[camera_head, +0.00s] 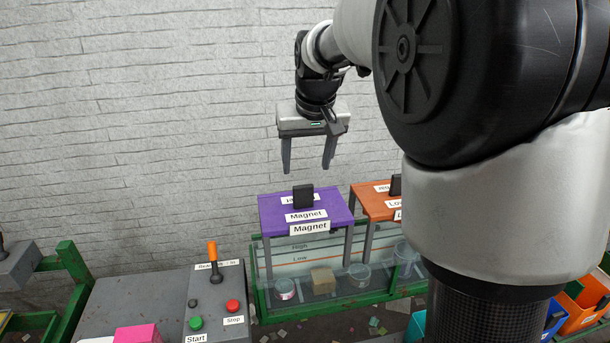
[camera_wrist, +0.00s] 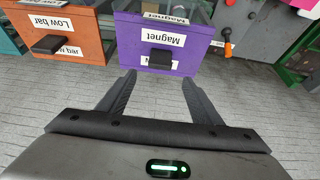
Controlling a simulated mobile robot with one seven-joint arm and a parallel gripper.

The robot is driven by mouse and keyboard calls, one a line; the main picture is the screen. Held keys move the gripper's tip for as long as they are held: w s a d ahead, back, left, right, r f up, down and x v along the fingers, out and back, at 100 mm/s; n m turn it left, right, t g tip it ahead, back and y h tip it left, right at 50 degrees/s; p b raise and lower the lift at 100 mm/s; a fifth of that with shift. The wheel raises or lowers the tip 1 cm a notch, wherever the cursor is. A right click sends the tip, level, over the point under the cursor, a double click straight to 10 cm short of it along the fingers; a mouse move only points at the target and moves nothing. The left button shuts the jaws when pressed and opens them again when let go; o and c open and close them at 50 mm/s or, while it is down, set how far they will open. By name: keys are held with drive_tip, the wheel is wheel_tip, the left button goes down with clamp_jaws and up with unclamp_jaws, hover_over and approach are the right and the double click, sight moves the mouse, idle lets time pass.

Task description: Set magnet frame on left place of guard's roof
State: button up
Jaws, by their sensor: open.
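The magnet frame (camera_head: 337,206) has a purple top with "Magnet" labels, grey legs and a black grip block (camera_head: 303,197) on top. It stands upright at the left part of the green-edged clear guard (camera_head: 258,290). Where its feet rest is unclear. My gripper (camera_head: 307,170) is open and empty above the magnet frame, fingers pointing down, apart from the block. In the wrist view, the purple top (camera_wrist: 201,45) and its block (camera_wrist: 160,59) lie just beyond my open fingertips (camera_wrist: 159,77).
An orange frame (camera_head: 364,204), partly hidden by my arm, stands close to the right of the magnet frame; it also shows in the wrist view (camera_wrist: 86,48). A control box with an orange-handled lever (camera_head: 212,252) stands at left. Cups and a block sit behind the clear panel.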

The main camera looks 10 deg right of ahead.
drive_tip(key=s+r, duration=0.3)
drive_tip(key=s, duration=1.3)
drive_tip(key=s+f+t, duration=0.1)
drive_tip(key=s+f, duration=0.4)
drive_tip(key=s, duration=0.7)
